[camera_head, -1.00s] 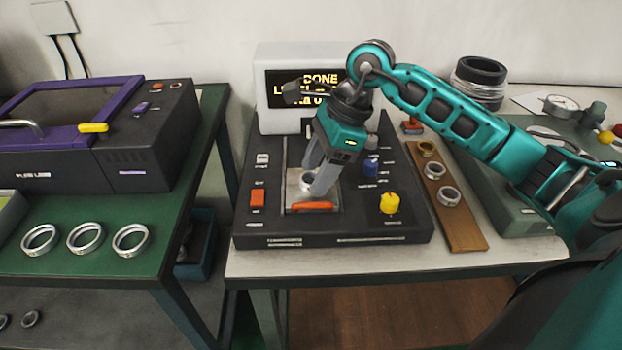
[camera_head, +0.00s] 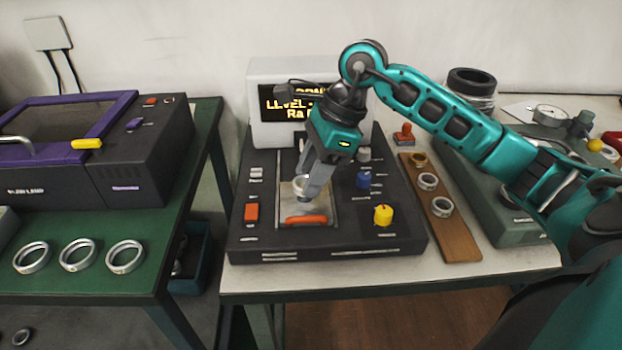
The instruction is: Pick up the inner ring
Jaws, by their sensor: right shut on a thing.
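An inner ring (camera_head: 299,186), small and silvery, is on the metal plate (camera_head: 318,216) of the black tester in the middle of the view. My right gripper (camera_head: 306,196) points down over that plate and is shut on the ring. Its fingers hide part of the ring, and I cannot tell whether the ring touches the plate. Two more small silvery rings (camera_head: 428,181) (camera_head: 442,207) and a brass-coloured one (camera_head: 418,159) lie on a wooden strip (camera_head: 462,246) to the right. My left gripper is not in view.
The tester has a red button (camera_head: 251,212), an orange handle (camera_head: 306,219), a blue knob (camera_head: 363,179) and a yellow knob (camera_head: 383,215). A lit display (camera_head: 290,104) stands behind. Three larger rings (camera_head: 78,255) lie on the green left table. A purple-trimmed machine (camera_head: 140,160) stands there too.

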